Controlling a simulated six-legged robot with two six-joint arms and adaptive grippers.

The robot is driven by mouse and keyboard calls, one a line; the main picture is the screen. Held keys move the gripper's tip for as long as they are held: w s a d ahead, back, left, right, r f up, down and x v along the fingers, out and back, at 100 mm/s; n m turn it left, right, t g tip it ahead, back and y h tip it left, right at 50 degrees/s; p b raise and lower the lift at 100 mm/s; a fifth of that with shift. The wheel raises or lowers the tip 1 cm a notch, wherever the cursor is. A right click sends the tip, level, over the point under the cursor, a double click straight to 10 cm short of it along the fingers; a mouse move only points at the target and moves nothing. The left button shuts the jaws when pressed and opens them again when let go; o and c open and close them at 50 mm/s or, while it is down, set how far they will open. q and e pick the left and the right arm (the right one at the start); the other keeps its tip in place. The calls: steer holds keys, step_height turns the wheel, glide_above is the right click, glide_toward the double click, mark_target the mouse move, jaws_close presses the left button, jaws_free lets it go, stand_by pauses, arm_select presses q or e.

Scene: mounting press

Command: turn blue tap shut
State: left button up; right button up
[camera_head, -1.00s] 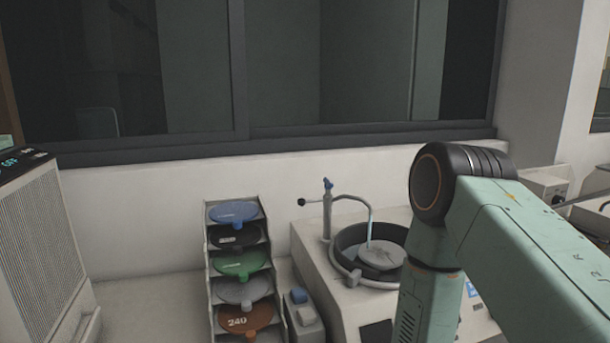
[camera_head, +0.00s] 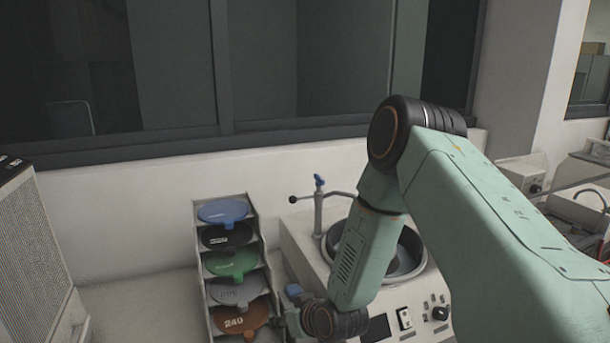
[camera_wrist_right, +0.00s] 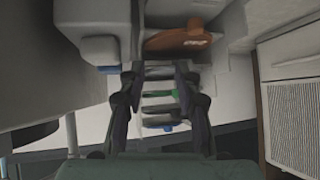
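The blue tap (camera_head: 319,181) is a small blue handle on top of a grey upright post with a side arm and a curved spout, standing on the white grinding machine (camera_head: 303,250). My right arm reaches down in front of the machine, hiding part of its bowl and spout. In the head view my right gripper is low, near the rack, well below and apart from the tap, and mostly hidden. In the right wrist view the right gripper (camera_wrist_right: 156,80) is open, with nothing held between its fingers. My left gripper is not in view.
A rack (camera_head: 262,255) of several coloured discs stands left of the machine, close to my right gripper. A blue-topped block (camera_head: 293,290) sits between them. A grey vented box (camera_head: 35,260) is at far left. Wall and window are behind; the bench left of the rack is clear.

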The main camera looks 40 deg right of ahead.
steer(key=w+d+r+m+t+h, duration=0.15)
steer(key=w+d+r+t, duration=0.25)
steer(key=w+d+r, duration=0.65)
steer(key=t+h, duration=0.3)
steer(key=h, duration=0.1)
glide_toward(319, 177)
steer(key=x, duration=0.3)
steer(key=shift+m, duration=0.25)
steer(key=x, duration=0.5)
steer(key=shift+w+f, duration=0.2)
steer(key=shift+w, duration=0.1)
steer(key=shift+w+d+r, duration=0.25)
steer(key=shift+w+d, duration=0.1)
steer(key=shift+w, duration=0.05)
steer(key=shift+w, duration=0.1)
steer(key=shift+w+f, duration=0.15)
steer(key=shift+w, duration=0.15)
steer(key=shift+a, duration=0.1)
steer(key=shift+c, duration=1.2)
steer(key=shift+s, duration=0.25)
jaws_close()
